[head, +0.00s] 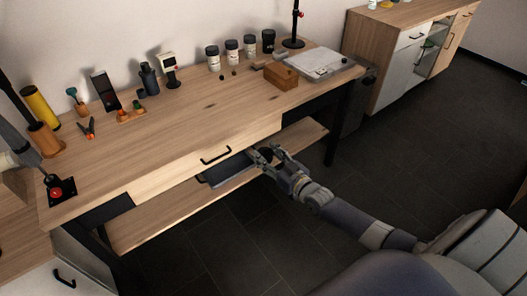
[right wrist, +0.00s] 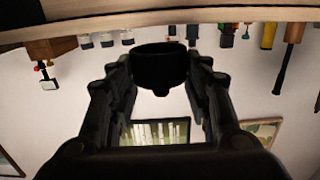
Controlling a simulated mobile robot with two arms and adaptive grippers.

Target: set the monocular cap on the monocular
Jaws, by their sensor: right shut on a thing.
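My right gripper (head: 264,157) is at the front edge of the workbench, right of the drawer handle. In the right wrist view, my right gripper (right wrist: 160,80) is shut on a small black round piece, which looks like the monocular cap (right wrist: 160,66). The cap is held between the fingertips; in the head view I cannot make it out. A dark blue upright piece (head: 149,79) at the back of the workbench looks like the monocular, well apart from the gripper.
The workbench (head: 200,125) is clear along its front middle. A dark case (head: 226,170) lies on the lower shelf.

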